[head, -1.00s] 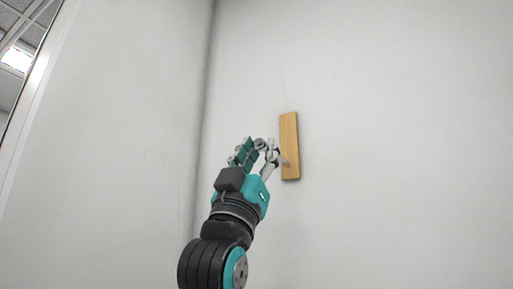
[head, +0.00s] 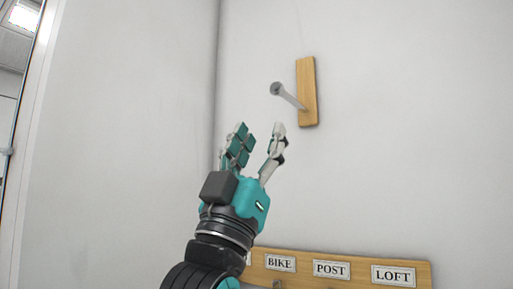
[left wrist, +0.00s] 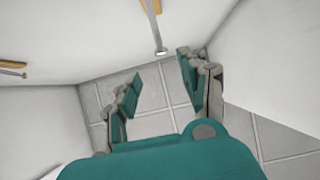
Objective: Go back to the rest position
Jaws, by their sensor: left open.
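My left gripper (head: 259,133) is open and empty in the head view, fingers pointing up, below and left of a grey peg (head: 288,96). The peg sticks out from an upright wooden board (head: 308,92) on the wall, and the gripper is apart from it. In the left wrist view the open fingers (left wrist: 158,88) show over the floor, with the peg's round end (left wrist: 160,51) just above them. My right gripper is not in view.
A wooden rack (head: 353,268) with labels BIKE, POST and LOFT is on the wall below right; its lower part is cut off. A white side wall (head: 115,150) stands at left. Grey tiled floor (left wrist: 160,110) shows in the left wrist view.

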